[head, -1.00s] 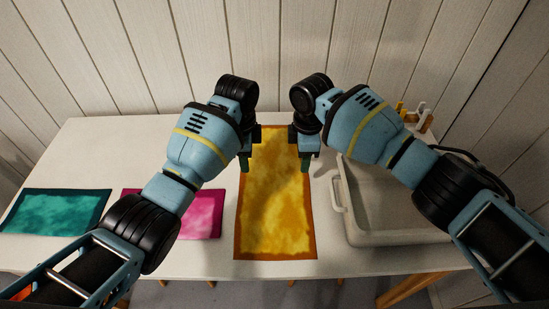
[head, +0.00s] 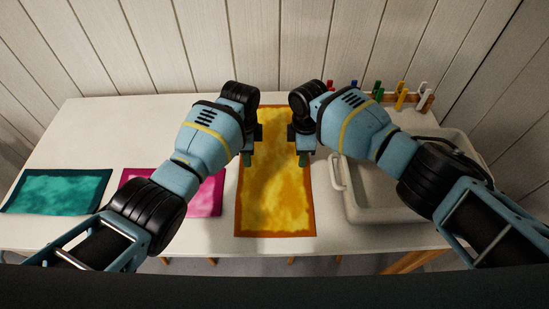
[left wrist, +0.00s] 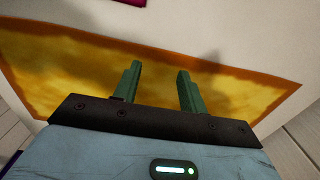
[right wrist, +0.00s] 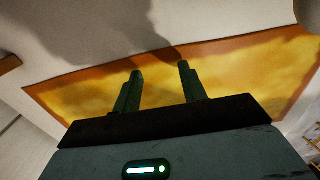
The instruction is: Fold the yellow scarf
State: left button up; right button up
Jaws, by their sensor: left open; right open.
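The yellow scarf (head: 275,195) with an orange-brown border lies flat and spread out on the white table, long side running away from me. My left gripper (head: 247,159) is open and empty over the scarf's left edge, towards its far half. My right gripper (head: 303,158) is open and empty over the right edge, level with the left one. In the left wrist view the scarf (left wrist: 80,75) lies beneath the parted green fingers (left wrist: 158,80). In the right wrist view the scarf (right wrist: 240,65) lies beneath the other pair (right wrist: 158,78). Neither gripper visibly pinches cloth.
A pink cloth (head: 207,195) and a teal cloth (head: 58,191) lie flat to the left. A pale tray (head: 375,205) stands right of the scarf. A wooden rack with coloured pegs (head: 402,98) is at the back right. A plank wall (head: 290,45) closes the back.

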pick_arm(q)
jog(key=shift+f, duration=0.25)
pick_arm(e)
jog(key=shift+f, duration=0.25)
pick_arm(q)
jog(key=shift+s+f, duration=0.1)
jog(key=shift+f, duration=0.15)
pick_arm(e)
jog(key=shift+s+f, duration=0.1)
jog(key=shift+f, duration=0.15)
pick_arm(q)
jog(key=shift+r, duration=0.1)
jog(key=shift+c, duration=1.2)
pick_arm(e)
jog(key=shift+r, duration=0.1)
jog(key=shift+c, duration=1.2)
pick_arm(q)
jog(key=shift+s, duration=0.1)
grip_shut()
pick_arm(e)
grip_shut()
jog(key=shift+s, duration=0.1)
